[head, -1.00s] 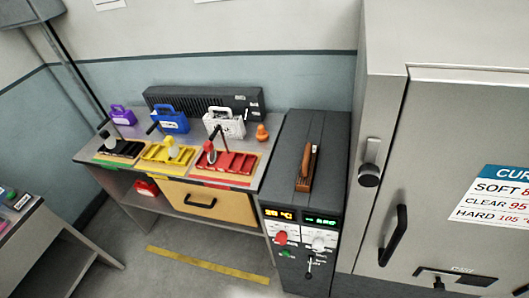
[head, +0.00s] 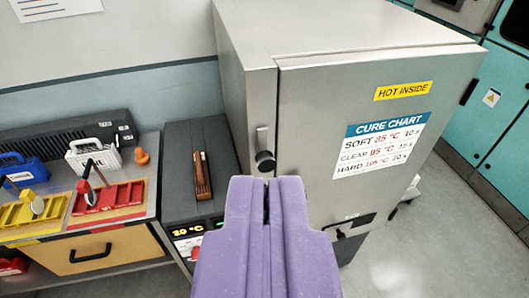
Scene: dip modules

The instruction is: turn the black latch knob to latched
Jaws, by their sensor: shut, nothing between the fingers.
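The black latch knob (head: 265,161) is on the front left edge of the grey cure oven (head: 345,130), below a short upright silver bar (head: 262,139). My gripper (head: 266,182) shows as two purple fingers in the lower middle of the view. The fingers are pressed together and empty. Their tips appear just below the knob in the picture; I cannot tell how far in front of it they are.
Further left is a bench with red (head: 108,205) and yellow (head: 30,215) trays. Open floor (head: 440,240) lies to the right; teal cabinets (head: 505,110) stand behind.

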